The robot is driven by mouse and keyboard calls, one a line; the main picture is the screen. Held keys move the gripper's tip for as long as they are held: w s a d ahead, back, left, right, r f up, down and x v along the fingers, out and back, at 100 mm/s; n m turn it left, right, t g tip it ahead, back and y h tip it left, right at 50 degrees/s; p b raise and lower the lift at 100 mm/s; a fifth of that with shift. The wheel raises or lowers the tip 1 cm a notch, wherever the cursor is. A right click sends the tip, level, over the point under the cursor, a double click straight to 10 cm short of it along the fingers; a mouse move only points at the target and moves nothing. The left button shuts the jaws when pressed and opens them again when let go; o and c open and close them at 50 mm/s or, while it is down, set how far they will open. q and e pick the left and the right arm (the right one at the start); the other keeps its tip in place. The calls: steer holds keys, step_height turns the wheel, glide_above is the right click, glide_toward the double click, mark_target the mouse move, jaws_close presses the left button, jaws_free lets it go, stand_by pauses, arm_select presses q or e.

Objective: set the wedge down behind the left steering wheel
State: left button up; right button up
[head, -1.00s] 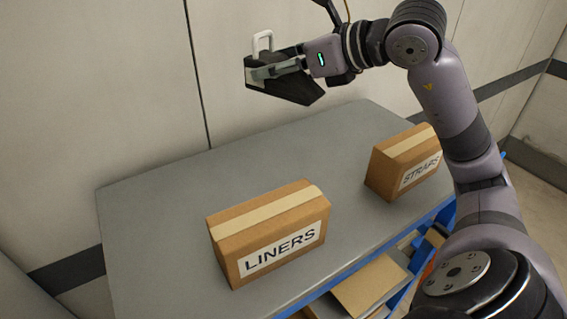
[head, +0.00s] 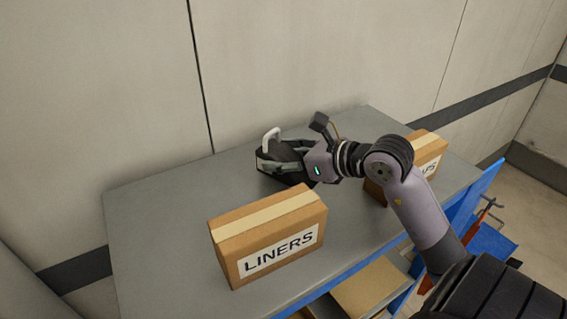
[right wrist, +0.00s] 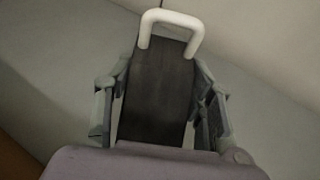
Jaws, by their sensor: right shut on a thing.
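The wedge (head: 287,151) is a dark block with a white loop handle. My right gripper (head: 280,166) is shut on it, low over the back of the grey table, behind the LINERS box. In the right wrist view the wedge (right wrist: 157,100) sits between the two fingers, one on each side, with the handle at its far end. I cannot tell whether its underside touches the table. No steering wheel shows in either view. My left gripper is not in view.
The grey table top (head: 150,215) is bare to the left. The LINERS box (head: 270,238) stands at its front. A second box (head: 428,150) stands at the right, partly hidden by my right arm. A wall (head: 100,90) runs behind the table.

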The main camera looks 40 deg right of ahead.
steer(key=shift+f, duration=1)
steer(key=shift+f, duration=0.2)
steer(key=o, duration=1.5)
steer(key=shift+r, duration=0.1)
